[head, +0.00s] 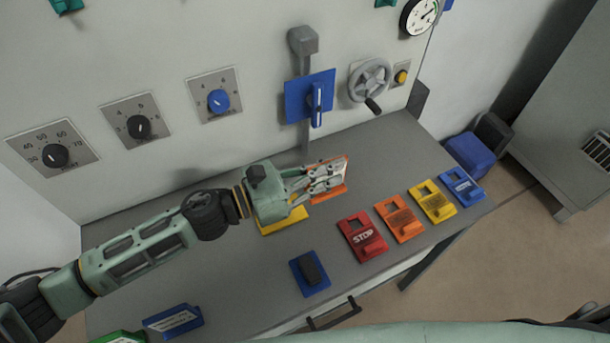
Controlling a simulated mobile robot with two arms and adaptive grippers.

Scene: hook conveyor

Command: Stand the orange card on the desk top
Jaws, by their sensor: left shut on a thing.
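An orange card (343,165) is between the fingers of my left gripper (325,182), which is shut on it. The fingers cover much of the card, and only its edges show. The gripper is over the back middle of the grey desk top (230,255). I cannot tell whether the card touches the desk. A yellow piece (284,222) lies under the gripper, partly hidden by it. My right gripper is not in view.
A row of red (363,237), orange (399,219), yellow (432,201) and blue (462,187) holders stands at the right. A blue block with a black top (310,273) is at the front. Behind are a blue plate with a lever (298,103) and a handwheel (370,80).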

